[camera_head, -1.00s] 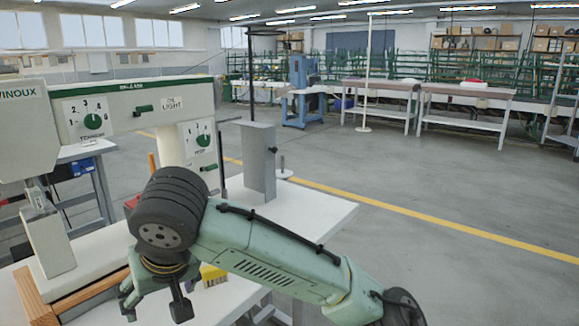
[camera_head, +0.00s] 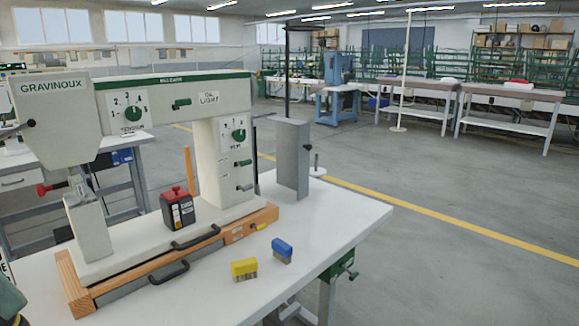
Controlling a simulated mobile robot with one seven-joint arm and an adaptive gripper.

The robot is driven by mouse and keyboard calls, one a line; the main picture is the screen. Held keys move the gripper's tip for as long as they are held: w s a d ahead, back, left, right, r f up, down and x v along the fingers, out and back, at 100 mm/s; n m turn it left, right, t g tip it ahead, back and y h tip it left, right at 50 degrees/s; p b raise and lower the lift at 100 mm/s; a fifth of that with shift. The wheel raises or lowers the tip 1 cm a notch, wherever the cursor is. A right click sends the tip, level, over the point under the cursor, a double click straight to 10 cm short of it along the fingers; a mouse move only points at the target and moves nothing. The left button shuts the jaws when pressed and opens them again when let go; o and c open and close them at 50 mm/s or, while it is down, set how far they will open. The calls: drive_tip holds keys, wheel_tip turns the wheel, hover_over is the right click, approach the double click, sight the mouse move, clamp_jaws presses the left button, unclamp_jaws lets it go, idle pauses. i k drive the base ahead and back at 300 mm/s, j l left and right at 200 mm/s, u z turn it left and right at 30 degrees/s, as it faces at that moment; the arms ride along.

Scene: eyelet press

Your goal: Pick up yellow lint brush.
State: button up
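A small yellow lint brush (camera_head: 244,268) stands on the white table top, in front of the press's wooden base. Its upper part is yellow and its lower edge is tan, like bristles. A similar blue brush (camera_head: 282,247) stands just behind it to the right, with a small gap between them. Only a green piece of my arm shows at the lower left edge. My gripper's fingers are out of the picture, so what they hold is hidden.
The large cream Gravinoux press (camera_head: 170,95) stands on the left of the table. A black box with a red top (camera_head: 178,211) rests on its base. Black handles (camera_head: 170,273) stick out at the front. The white table top (camera_head: 335,225) is clear right of the brushes.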

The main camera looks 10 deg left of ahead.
sight(247, 268)
drive_tip(key=i+j, duration=0.15)
drive_tip(key=j, duration=0.25)
drive_tip(key=i+j+z, duration=0.1)
drive_tip(key=j, duration=0.3)
drive_tip(key=i+j, duration=0.2)
drive_tip(key=j, duration=0.2)
